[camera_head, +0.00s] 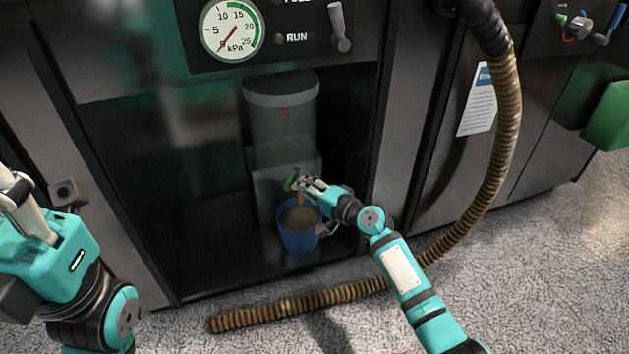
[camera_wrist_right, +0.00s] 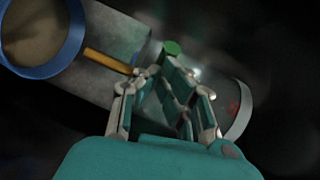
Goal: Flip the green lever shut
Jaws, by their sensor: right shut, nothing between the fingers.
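The green lever (camera_head: 289,182) is on the front of a grey dispenser (camera_head: 283,120) inside a dark cabinet bay. My right gripper (camera_head: 305,184) is shut and empty, its fingertips close beside the lever. In the right wrist view the lever's green end (camera_wrist_right: 173,48) shows just beyond the fingertips (camera_wrist_right: 165,68); I cannot tell whether they touch. An orange-brown strip (camera_wrist_right: 107,61), spout or stream, runs from near the lever toward a blue mug (camera_head: 299,239) with brownish contents. My left gripper (camera_head: 14,190) is at the left edge, partly cut off.
A pressure gauge (camera_head: 230,29) and a grey switch handle (camera_head: 338,27) are on the panel above. A ribbed brown hose (camera_head: 505,120) hangs at the right and runs along the floor in front of the bay. The bay's left part is clear.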

